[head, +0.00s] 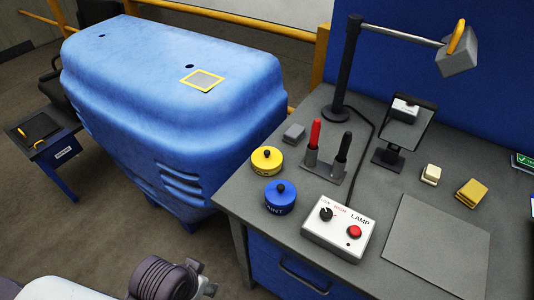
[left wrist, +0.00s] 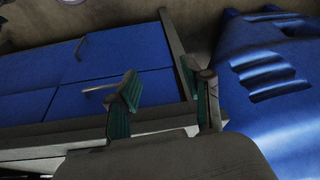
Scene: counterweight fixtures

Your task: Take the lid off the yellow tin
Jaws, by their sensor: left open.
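The yellow tin (head: 266,162) stands on the left part of the grey bench in the head view, with its yellow lid on and a black knob on top. A blue tin (head: 280,200) with a blue lid, a dark knob and white lettering stands just in front of it. My left gripper (head: 207,281) is at the bottom of the head view, below and left of the bench, well away from both tins. In the left wrist view the left gripper (left wrist: 165,88) has its fingers apart with nothing between them. The tins are not seen there. My right gripper is not in view.
On the grey bench (head: 450,180), right of the tins, are a red and a black upright handle in a stand (head: 327,165), a lamp control box (head: 338,228), a lamp post (head: 348,60) and a small mirror (head: 405,130). A big blue casing (head: 170,90) stands to the left.

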